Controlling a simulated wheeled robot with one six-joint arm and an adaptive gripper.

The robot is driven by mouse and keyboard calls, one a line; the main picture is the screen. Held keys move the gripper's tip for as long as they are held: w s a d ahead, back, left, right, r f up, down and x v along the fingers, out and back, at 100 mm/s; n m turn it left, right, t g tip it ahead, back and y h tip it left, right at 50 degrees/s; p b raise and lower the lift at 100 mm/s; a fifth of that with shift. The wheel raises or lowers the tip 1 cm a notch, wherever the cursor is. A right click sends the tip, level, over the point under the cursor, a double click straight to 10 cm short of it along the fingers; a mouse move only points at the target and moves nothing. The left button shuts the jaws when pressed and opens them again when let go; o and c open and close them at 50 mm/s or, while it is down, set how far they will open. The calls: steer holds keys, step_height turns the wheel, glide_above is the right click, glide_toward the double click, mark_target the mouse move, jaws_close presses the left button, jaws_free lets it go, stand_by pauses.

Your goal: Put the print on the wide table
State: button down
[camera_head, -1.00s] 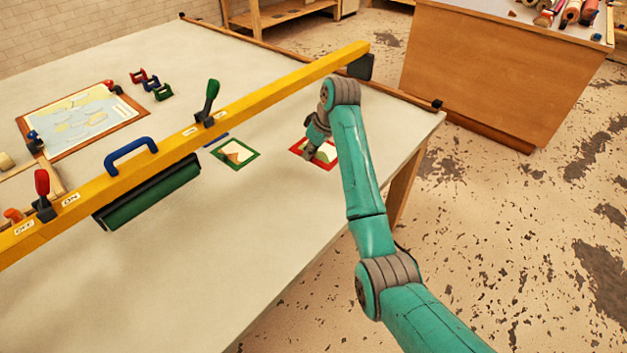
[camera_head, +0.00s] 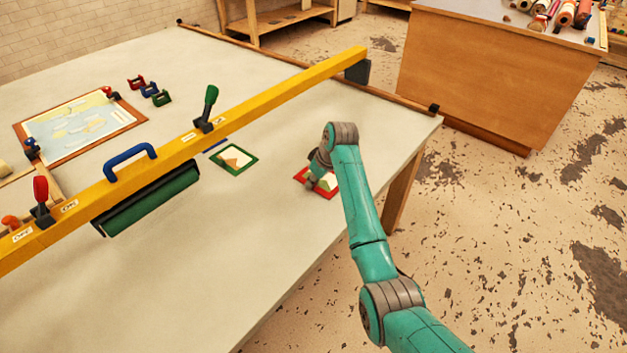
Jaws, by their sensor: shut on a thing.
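A small print with a red border (camera_head: 327,189) is at the right part of the wide grey-topped table (camera_head: 290,240), near its right edge. My gripper (camera_head: 313,181) is shut on its left side and hides part of it. I cannot tell whether the print touches the tabletop or is held slightly above it. A second small print with a green border (camera_head: 234,158) lies flat on the table to the left, apart from my gripper.
A yellow beam (camera_head: 270,98) with a blue handle, levers and a dark green roller (camera_head: 150,200) crosses the table. A framed map-like picture (camera_head: 80,122) and small clamps (camera_head: 150,88) lie beyond it. A wooden counter (camera_head: 490,75) with several rolls stands back right. The front tabletop is clear.

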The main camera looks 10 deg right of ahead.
steer(key=c, duration=1.1)
jaws_free()
steer(key=shift+f, duration=0.1)
steer(key=shift+c, duration=0.2)
steer(key=v, duration=1.2)
steer(key=shift+s, duration=0.1)
